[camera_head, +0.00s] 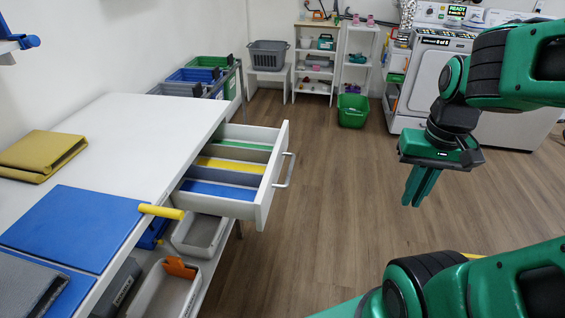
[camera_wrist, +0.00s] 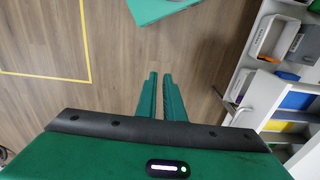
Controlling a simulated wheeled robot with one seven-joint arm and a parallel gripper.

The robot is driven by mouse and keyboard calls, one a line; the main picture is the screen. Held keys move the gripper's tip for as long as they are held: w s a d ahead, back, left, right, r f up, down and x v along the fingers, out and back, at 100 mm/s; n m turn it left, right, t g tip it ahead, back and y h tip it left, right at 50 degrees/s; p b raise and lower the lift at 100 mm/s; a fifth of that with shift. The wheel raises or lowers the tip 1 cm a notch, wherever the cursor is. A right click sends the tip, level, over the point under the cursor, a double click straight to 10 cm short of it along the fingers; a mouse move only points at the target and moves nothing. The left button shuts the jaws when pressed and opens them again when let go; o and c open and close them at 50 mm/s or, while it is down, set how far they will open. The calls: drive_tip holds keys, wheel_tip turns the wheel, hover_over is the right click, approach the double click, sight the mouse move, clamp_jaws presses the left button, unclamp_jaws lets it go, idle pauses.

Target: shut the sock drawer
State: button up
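The sock drawer (camera_head: 272,178) is a white drawer pulled out from under the white tabletop. Its compartments have green, grey, yellow and blue floors, and no socks show in it. A bar handle (camera_head: 287,170) is on its front, which faces right. My gripper (camera_head: 415,203) hangs in the air to the right of the drawer, fingers pointing down, apart from the handle. Its fingers (camera_wrist: 160,75) are nearly together with a thin empty gap. In the wrist view the drawer (camera_wrist: 268,93) and its handle (camera_wrist: 238,116) are at the right.
The white table (camera_head: 140,130) carries a blue mat (camera_head: 75,225), a folded yellow cloth (camera_head: 40,152) and a yellow-handled item (camera_head: 161,211) over its edge. Bins (camera_head: 196,233) sit below. A green basket (camera_head: 352,110) stands far off. The wooden floor before the drawer is clear.

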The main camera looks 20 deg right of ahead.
drive_tip(key=w+a+f+t, duration=0.1)
drive_tip(key=w, duration=0.4)
drive_tip(key=w+a+f+n+t, duration=0.1)
drive_tip(key=w, duration=0.5)
drive_tip(key=w+a+f+t, duration=0.1)
drive_tip(key=w, duration=0.5)
drive_tip(key=shift+a+f, duration=0.1)
drive_tip(key=shift+f, duration=0.25)
clamp_jaws()
drive_tip(key=t+y, duration=0.3)
approach(281, 163)
drive_tip(key=shift+w+a+f+t, duration=0.1)
drive_tip(key=shift+w+a+f, duration=0.15)
drive_tip(key=shift+f, duration=0.3)
drive_tip(key=shift+w+a+f+t, duration=0.1)
drive_tip(key=shift+w+a+f, duration=0.15)
drive_tip(key=shift+f, duration=0.3)
drive_tip(key=shift+w+a+f+t, duration=0.1)
drive_tip(key=shift+w+a+f, duration=0.15)
drive_tip(key=shift+f, duration=0.35)
